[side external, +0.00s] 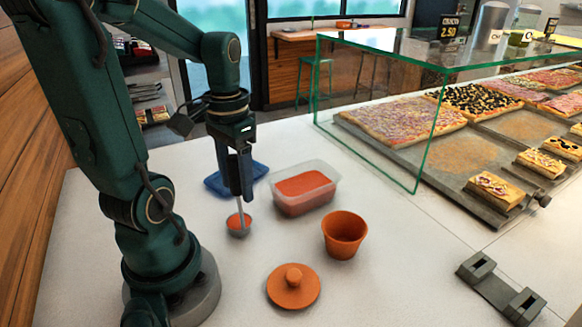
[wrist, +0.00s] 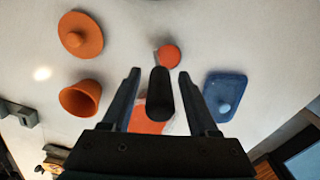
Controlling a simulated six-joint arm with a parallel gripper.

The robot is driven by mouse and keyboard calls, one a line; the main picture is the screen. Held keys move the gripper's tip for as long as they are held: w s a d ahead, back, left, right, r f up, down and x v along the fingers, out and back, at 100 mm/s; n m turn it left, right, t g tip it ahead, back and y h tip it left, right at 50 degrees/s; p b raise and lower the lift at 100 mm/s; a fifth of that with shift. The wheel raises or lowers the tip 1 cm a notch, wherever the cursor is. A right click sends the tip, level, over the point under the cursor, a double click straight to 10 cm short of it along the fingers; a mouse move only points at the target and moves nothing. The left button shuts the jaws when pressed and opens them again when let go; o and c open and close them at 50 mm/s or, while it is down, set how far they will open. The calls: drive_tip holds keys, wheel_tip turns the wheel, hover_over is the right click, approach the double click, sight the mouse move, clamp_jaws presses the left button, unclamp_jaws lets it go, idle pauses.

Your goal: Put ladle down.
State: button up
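The ladle (side external: 240,225) hangs upright below my gripper (side external: 241,196), its round bowl filled with red sauce. In the wrist view its dark handle (wrist: 160,95) stands between the two fingers, and its red bowl (wrist: 169,56) shows beyond their tips. My gripper (wrist: 160,72) appears shut on the handle, though thin gaps show beside it in the wrist view. The bowl is low, at or just above the white counter; I cannot tell whether it touches. A blue tray-like rest (side external: 258,170) lies on the counter behind the gripper, partly hidden; it also shows in the wrist view (wrist: 226,86).
A clear tub of red sauce (side external: 305,190) stands right of the ladle. An orange pot (side external: 344,235) and its lid (side external: 293,288) are nearer the front. A glass guard (side external: 375,120) and pizza trays (side external: 480,205) are at right. Counter between ladle and lid is clear.

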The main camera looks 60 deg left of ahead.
wheel_tip(320, 180, up, 12)
drive_tip(key=shift+r, duration=0.1)
drive_tip(key=shift+d, duration=0.25)
drive_tip(key=w+d+f+m+t, duration=0.1)
drive_tip(key=d+f+m+t, duration=0.2)
drive_tip(key=d, duration=0.7)
wheel_tip(320, 180, down, 4)
drive_tip(key=t, duration=0.2)
drive_tip(key=shift+d+m+t, duration=0.3)
drive_tip(key=shift+d, duration=0.1)
drive_tip(key=shift+w+f, duration=0.1)
idle(0.5)
drive_tip(key=shift+o, duration=0.4)
